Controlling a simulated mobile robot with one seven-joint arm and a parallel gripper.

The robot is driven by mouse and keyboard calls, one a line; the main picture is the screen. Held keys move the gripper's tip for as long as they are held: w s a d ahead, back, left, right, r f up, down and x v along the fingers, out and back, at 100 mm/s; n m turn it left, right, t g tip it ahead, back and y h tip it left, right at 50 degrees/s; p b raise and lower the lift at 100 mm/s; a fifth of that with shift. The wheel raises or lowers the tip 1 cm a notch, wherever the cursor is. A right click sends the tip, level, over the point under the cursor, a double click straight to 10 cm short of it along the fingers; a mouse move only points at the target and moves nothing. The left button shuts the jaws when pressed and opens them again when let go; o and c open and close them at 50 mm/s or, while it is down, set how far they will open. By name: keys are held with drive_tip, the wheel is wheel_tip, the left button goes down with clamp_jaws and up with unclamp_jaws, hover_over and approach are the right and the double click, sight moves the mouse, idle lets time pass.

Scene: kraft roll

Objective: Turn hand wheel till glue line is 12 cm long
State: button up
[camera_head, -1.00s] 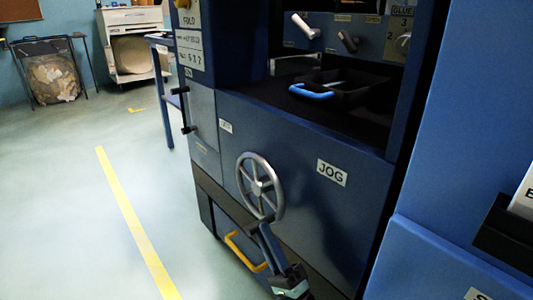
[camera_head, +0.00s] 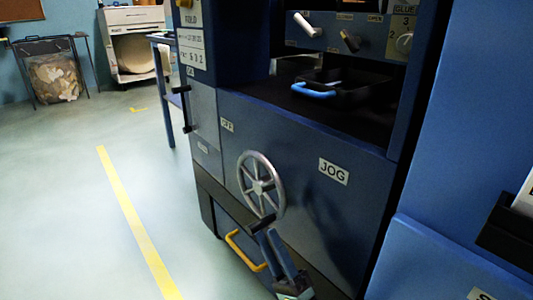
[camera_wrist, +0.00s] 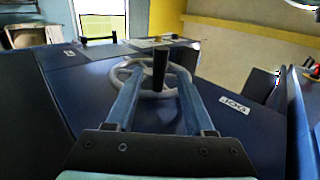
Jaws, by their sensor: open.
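The grey spoked hand wheel (camera_head: 261,184) stands on the dark blue machine front, left of the JOG label (camera_head: 333,172). Its black handle (camera_head: 262,224) sticks out at the bottom of the rim. My gripper (camera_head: 272,238) is just below the handle, with its two blue fingers apart. In the wrist view the black handle (camera_wrist: 160,65) stands upright between the open fingertips, with a gap on each side. The wheel rim (camera_wrist: 118,72) shows behind the fingers. No glue line can be made out in either view.
A yellow bar handle (camera_head: 243,250) is close to the left of my gripper. Above the front is an open bay with a black tray with a blue handle (camera_head: 314,91) and a row of knobs (camera_head: 352,40). Blue cabinets stand at the right. Floor at the left is clear.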

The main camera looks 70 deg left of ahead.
drive_tip(key=b+v, duration=0.3)
drive_tip(key=v, duration=0.8)
drive_tip(key=shift+b, duration=0.4)
drive_tip(key=shift+s, duration=0.1)
